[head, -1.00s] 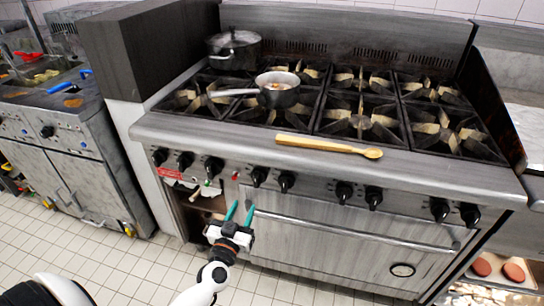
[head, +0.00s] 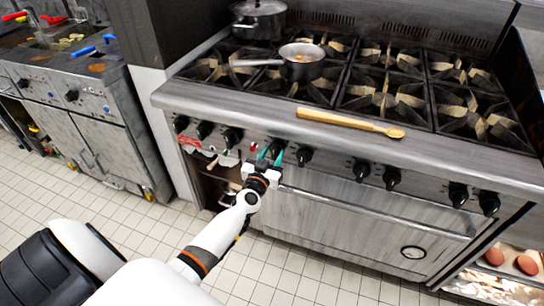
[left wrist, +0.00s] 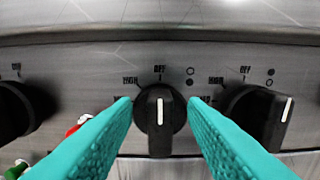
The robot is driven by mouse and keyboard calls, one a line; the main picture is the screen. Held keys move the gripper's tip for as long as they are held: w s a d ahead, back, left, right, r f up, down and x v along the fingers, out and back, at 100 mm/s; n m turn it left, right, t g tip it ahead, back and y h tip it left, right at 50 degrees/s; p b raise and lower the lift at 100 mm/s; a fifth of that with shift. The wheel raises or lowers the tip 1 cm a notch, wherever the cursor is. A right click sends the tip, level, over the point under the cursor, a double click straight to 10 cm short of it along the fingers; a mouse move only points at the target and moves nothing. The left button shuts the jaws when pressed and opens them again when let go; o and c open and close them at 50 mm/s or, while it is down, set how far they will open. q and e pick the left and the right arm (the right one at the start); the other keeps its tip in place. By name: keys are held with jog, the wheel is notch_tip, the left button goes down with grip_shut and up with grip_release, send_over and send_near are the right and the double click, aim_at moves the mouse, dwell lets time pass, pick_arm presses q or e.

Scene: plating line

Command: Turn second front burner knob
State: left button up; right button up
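A row of black knobs runs along the steel front panel of the stove (head: 330,135). My left gripper (head: 270,153) is at this panel, with its teal fingers open around one black knob (head: 278,147). In the left wrist view this knob (left wrist: 159,122) sits between the two fingertips, with its white mark pointing up at OFF. A gap shows on both sides, so the fingers do not appear to touch it. The neighbouring knob to the right (left wrist: 265,115) has its mark slightly tilted; it also shows in the head view (head: 304,155). My right gripper is not in view.
A wooden spoon (head: 350,122) lies on the stove's front ledge. A small pan (head: 300,68) and a lidded pot (head: 258,20) stand on the burners. A red button (left wrist: 78,124) is left of the knob. The oven door handle (head: 375,216) runs below the knobs.

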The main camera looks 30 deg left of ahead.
pick_arm(q)
jog(key=shift+w, duration=0.1)
grip_shut()
jog(key=shift+n, duration=0.3)
jog(key=n, duration=0.2)
jog(key=shift+a+n, duration=0.2)
jog(key=shift+n, duration=0.2)
jog(key=shift+a+f+n+b, duration=0.2)
jog(key=shift+n+b, duration=0.2)
jog(key=shift+n, duration=1.65)
jog(key=shift+a+f+n+b, duration=0.15)
jog(key=shift+n+b, duration=0.2)
jog(key=shift+n, duration=1.65)
jog(key=shift+a+f+n+b, duration=0.15)
jog(key=shift+n+b, duration=0.25)
jog(key=shift+n, duration=1.65)
jog(key=shift+d, duration=0.1)
